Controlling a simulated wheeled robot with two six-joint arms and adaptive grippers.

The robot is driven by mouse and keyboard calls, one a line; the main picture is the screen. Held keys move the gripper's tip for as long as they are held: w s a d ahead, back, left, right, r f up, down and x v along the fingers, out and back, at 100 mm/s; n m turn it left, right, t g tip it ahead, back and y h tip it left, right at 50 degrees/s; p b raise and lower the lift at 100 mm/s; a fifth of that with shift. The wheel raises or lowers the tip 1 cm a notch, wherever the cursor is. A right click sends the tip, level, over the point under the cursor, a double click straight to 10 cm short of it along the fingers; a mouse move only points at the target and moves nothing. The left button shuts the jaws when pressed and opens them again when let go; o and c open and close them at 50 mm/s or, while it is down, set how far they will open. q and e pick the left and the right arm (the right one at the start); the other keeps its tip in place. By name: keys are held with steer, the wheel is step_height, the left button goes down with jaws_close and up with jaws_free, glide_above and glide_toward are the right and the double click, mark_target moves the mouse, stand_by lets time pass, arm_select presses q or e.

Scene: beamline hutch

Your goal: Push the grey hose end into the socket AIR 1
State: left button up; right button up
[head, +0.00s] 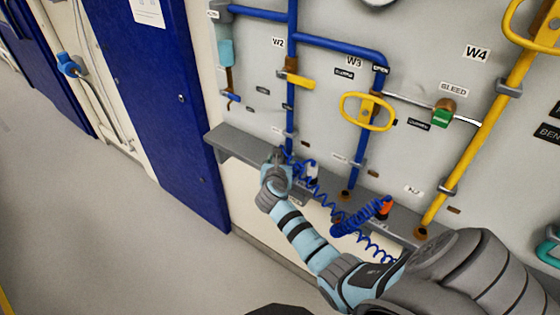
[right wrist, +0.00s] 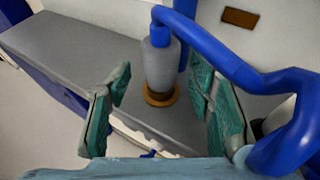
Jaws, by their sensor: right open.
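The grey hose end (right wrist: 160,65) stands upright in the right wrist view, with a blue hose (right wrist: 215,50) leaving its top and bending right. A brown-orange ring (right wrist: 158,97) shows at its foot; I cannot tell whether the hose end sits in it or in front of it. My right gripper (right wrist: 158,100) is open, one finger on each side of the hose end, with gaps to both. In the head view my right gripper (head: 280,160) is at the shelf below the W2 pipe. The AIR 1 label is not readable. My left gripper is out of view.
The grey shelf (head: 235,148) runs along the wall under blue and yellow pipes. A coiled blue hose (head: 345,222) with an orange end (head: 386,207) lies right of my gripper. A yellow handwheel (head: 367,112) juts out above. The floor at left is clear.

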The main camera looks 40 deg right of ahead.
steer(key=v, duration=1.2)
steer(key=w+a+f+m+y, duration=0.2)
steer(key=a+f+m+y, duration=0.4)
steer(key=f+m, duration=0.6)
steer(key=s+a+f+m+g+y, duration=0.15)
steer(key=s+f+m, duration=0.3)
steer(key=f, duration=0.45)
steer(key=s+a+f+m+g+y, duration=0.1)
steer(key=s+a+f+m, duration=0.2)
steer(key=s+f, duration=0.35)
steer(key=s+d+f+m+g, duration=0.1)
steer(key=s+f, duration=0.4)
steer(key=s, duration=0.5)
steer(key=s+d+f+m+g, duration=0.1)
steer(key=s+f+m+g, duration=0.2)
steer(key=s, duration=0.8)
steer(key=s+d+f+m+g, duration=0.2)
steer(key=s+f+m, duration=0.1)
steer(key=s+f, duration=0.5)
steer(key=s, duration=0.3)
